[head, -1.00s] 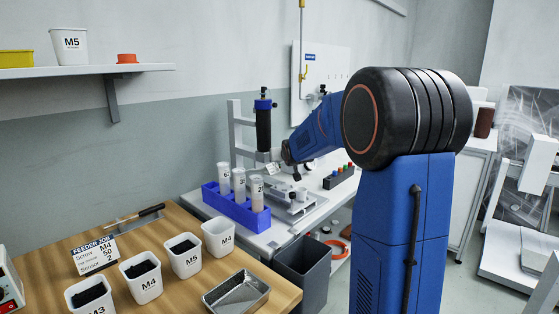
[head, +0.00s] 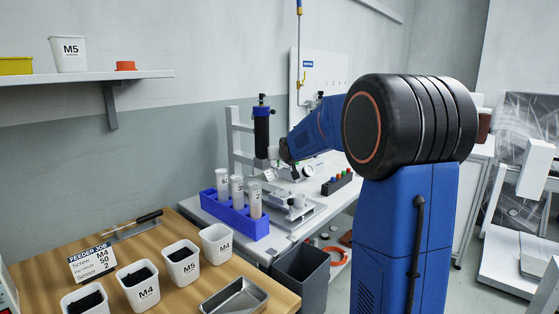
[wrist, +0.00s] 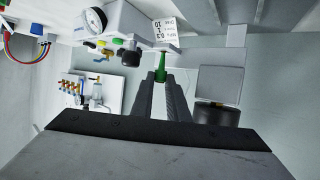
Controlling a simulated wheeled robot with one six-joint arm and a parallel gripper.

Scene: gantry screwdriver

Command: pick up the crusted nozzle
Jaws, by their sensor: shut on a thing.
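A small green tapered nozzle (wrist: 160,68) shows between the fingertips of my gripper (wrist: 162,82) in the wrist view. The two dark fingers are shut on it, and it points away from the wrist. No crust can be made out at this size. In the head view my gripper (head: 274,155) is at the end of the blue arm, beside the lower part of the black upright cylinder (head: 262,132) on its grey stand. The nozzle cannot be made out there.
A blue rack (head: 236,217) with white tubes stands at the bench's front left. A dark block with coloured buttons (head: 337,183) is to the right. In the wrist view a gauge (wrist: 93,20) and a white printed tag (wrist: 164,26) are close to the nozzle.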

